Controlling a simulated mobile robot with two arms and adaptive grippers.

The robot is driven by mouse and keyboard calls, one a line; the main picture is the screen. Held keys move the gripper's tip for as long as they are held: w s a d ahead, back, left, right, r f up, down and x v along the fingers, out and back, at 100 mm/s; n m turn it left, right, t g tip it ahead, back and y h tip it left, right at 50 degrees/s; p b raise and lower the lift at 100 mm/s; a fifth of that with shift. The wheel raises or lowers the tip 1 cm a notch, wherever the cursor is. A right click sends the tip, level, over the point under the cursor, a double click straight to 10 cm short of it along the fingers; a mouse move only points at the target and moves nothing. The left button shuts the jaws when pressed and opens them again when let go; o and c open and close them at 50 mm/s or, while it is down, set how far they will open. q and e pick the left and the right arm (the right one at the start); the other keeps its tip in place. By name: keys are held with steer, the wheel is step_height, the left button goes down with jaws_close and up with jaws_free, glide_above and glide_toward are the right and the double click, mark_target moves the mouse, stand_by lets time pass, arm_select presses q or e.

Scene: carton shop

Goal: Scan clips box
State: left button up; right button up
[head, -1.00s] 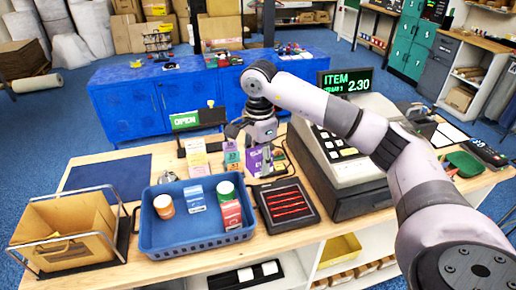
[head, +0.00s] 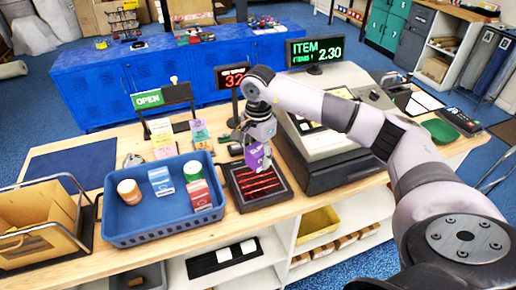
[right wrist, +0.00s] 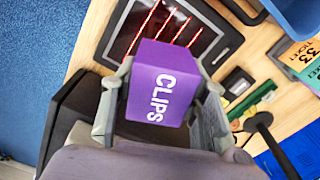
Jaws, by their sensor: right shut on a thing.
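The purple clips box (head: 255,157) is in my right gripper (head: 259,143), tilted, just above the far part of the scanner (head: 258,186). In the right wrist view the box (right wrist: 162,84) shows the word CLIPS on a purple face, with the gripper's fingers (right wrist: 160,105) on both sides of it. The scanner in that view (right wrist: 190,55) lies just beyond the box, a black pad with bright red lines. The box partly covers it. The display (head: 317,52) reads ITEM and 2.30. My left gripper is not in view.
A blue basket (head: 165,205) left of the scanner holds a blue-and-white box, a red box and two tubs. The cash register (head: 330,140) stands close on the right. Ticket cards (head: 180,135) stand behind the basket. A wire rack with a brown envelope (head: 40,225) is at the far left.

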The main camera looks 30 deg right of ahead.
step_height(320, 180, down, 2)
steer(key=shift+a+f+b, duration=0.1)
steer(key=shift+b, duration=0.3)
step_height(320, 180, up, 12)
steer(key=p, duration=0.7)
steer(key=shift+r, duration=0.25)
steer(key=shift+f, duration=0.1)
